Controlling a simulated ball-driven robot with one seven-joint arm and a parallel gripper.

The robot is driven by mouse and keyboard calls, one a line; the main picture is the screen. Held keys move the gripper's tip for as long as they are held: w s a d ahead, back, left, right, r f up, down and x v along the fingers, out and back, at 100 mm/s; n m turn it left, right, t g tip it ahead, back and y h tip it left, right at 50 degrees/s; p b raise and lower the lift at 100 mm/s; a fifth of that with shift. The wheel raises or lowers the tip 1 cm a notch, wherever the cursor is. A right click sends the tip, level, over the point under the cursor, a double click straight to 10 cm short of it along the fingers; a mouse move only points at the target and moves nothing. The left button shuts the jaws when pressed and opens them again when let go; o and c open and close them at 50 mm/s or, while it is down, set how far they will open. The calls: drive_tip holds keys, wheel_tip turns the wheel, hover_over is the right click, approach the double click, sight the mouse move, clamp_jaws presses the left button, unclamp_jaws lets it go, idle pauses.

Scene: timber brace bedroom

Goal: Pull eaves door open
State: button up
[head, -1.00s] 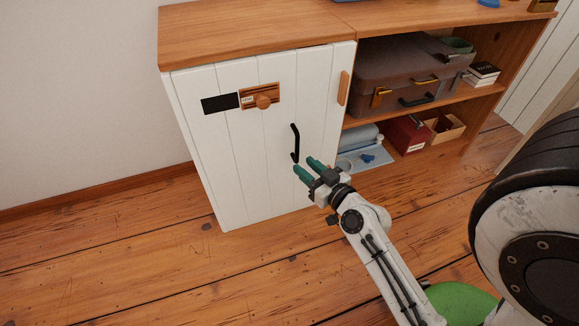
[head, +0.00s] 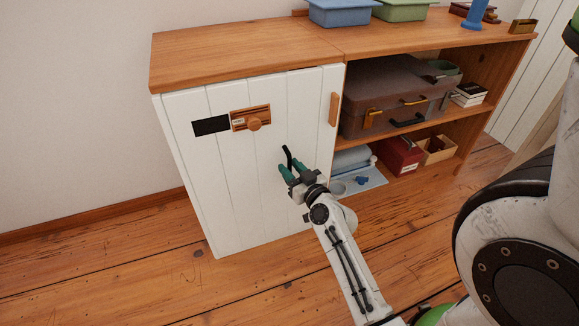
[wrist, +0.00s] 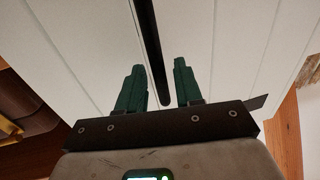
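The eaves door (head: 235,185) is a white planked cabinet door, and it looks shut. Its black bar handle (head: 287,152) stands upright near the door's right side. My gripper (head: 291,170) is at the lower part of the handle, and its green fingers hide some of it. In the wrist view the handle (wrist: 150,45) runs down between the two fingers of my gripper (wrist: 160,85). The fingers are open, with a gap visible on each side of the bar. A wooden knob on a plate (head: 252,123) and a wooden turn piece (head: 334,108) are higher on the cabinet front.
Right of the door are open shelves with a brown suitcase (head: 385,98), a red box (head: 400,155) and a small wooden box (head: 438,150). Blue (head: 343,12) and green (head: 402,9) bins stand on top. The plank floor (head: 120,270) left of the cabinet is clear.

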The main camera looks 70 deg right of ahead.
drive_tip(key=shift+w+d, duration=0.35)
drive_tip(key=shift+w, duration=0.1)
clamp_jaws()
idle(0.4)
